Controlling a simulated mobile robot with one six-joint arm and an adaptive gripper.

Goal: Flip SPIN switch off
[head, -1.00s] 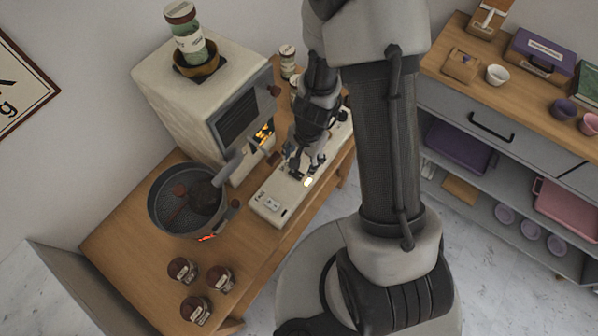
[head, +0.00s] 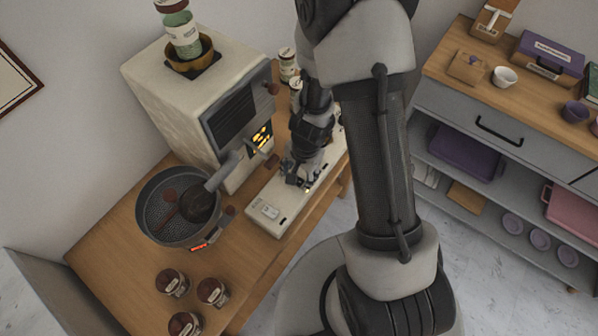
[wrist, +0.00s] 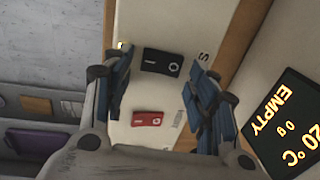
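A long cream switch panel (head: 262,228) lies along the front of the roaster on the wooden cart. In the wrist view, the panel (wrist: 150,20) carries a black rocker switch (wrist: 162,62) and a red rocker switch (wrist: 147,118). A partly visible label starting with "S" is beside the black one, and a small lit lamp (wrist: 122,45) is on its other side. My gripper (wrist: 160,88) is open and empty, its fingers on either side of the panel's middle, with both switches showing between them. In the head view, my gripper (head: 300,181) is low over the panel and hides these switches.
The cream roaster (head: 185,105) stands behind the panel; its display (wrist: 290,125) reads EMPTY, 0 g, 20 °C. A round dark cooling pan (head: 160,232) is left of the panel, with several brown jars (head: 212,291) in front. A shelf unit (head: 470,110) is at the right.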

